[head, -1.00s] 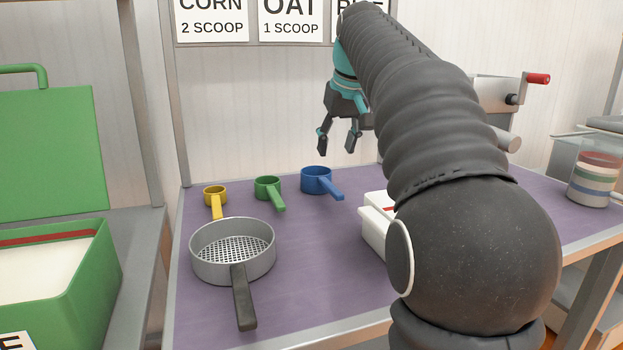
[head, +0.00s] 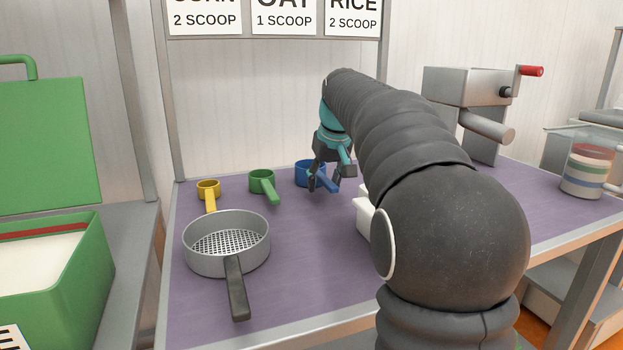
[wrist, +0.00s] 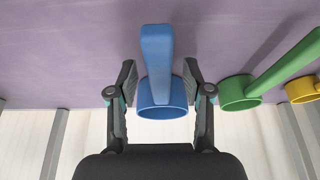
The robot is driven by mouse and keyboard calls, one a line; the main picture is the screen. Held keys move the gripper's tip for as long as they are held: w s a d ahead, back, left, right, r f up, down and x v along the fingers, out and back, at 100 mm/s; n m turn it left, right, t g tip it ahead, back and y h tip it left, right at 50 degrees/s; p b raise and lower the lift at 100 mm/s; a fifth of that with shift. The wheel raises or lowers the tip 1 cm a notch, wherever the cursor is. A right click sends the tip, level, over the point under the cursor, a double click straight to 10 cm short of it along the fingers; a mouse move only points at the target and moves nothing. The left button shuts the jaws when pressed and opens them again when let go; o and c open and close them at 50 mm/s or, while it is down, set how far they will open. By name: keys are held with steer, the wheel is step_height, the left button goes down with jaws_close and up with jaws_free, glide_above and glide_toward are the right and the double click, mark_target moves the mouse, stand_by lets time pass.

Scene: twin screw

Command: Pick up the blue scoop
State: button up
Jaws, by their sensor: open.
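The blue scoop (head: 303,172) stands on the purple table top near its back edge, its handle pointing toward the front right. In the head view my gripper (head: 324,187) is low at the scoop and partly hides its cup and handle. In the wrist view the blue scoop (wrist: 158,70) lies between the two spread fingers of my gripper (wrist: 158,78), with the handle running up the picture. The fingers are open, one on each side of the handle, with gaps between them and it.
A green scoop (head: 262,181) and a yellow scoop (head: 208,189) stand left of the blue one. A grey sieve (head: 226,262) lies in front of them. A white object (head: 364,216) is partly hidden by my arm. A grey crank machine (head: 467,88) stands at the back right.

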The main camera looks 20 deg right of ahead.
steer(key=shift+w+f, duration=0.15)
steer(key=shift+f, duration=0.25)
steer(key=shift+f, duration=0.2)
stand_by(0.4)
jaws_close()
